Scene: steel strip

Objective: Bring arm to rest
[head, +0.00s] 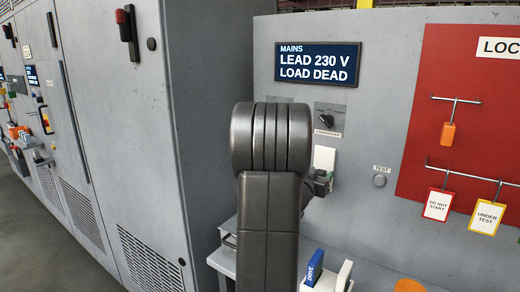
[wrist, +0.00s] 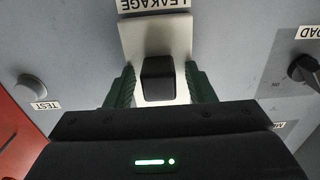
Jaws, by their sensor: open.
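My gripper (wrist: 161,88) is open at the panel in the wrist view. Its two green fingers stand on either side of a black toggle (wrist: 158,76) on a white plate (wrist: 128,38). A gap shows between each finger and the toggle. The label above the plate reads LEAKAGE, upside down. In the head view my arm covers much of the middle. Only a dark part of my gripper (head: 320,184) shows to its right, near the white plate (head: 324,157); the fingertips are hidden there.
A screen (head: 318,64) reads MAINS LEAD 230 V LOAD DEAD. Below it is a rotary knob (head: 327,119). A TEST button (head: 380,181) is to the right. A red board (head: 470,110) holds hanging tags. A blue item (head: 315,267) stands below. A grey cabinet (head: 115,130) is left.

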